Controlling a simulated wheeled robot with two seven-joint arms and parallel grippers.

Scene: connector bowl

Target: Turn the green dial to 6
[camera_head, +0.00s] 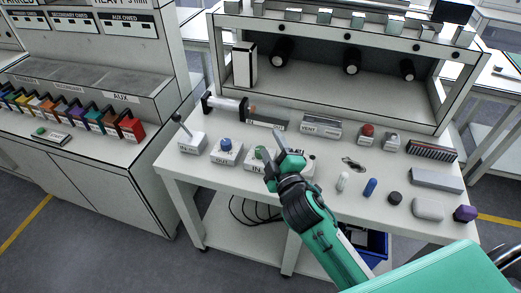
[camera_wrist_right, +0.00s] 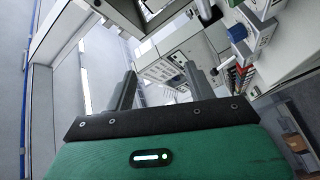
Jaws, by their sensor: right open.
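The green dial (camera_head: 261,153) sits on a white box labelled IN on the workbench, partly hidden behind my right gripper. Its setting cannot be read. My right gripper (camera_head: 289,159) is open and empty, over the bench's front part just right of the dial. In the right wrist view my right gripper (camera_wrist_right: 161,88) has its two fingers apart with nothing between them. I cannot make out the green dial in that view. My left gripper is not in view.
Left of the dial stand a blue knob (camera_head: 225,144) on its box, also in the wrist view (camera_wrist_right: 238,32), and a lever box (camera_head: 190,139). Small loose parts, including a blue cylinder (camera_head: 370,187) and a purple block (camera_head: 465,213), lie to the right. A shelf (camera_head: 330,95) closes the back.

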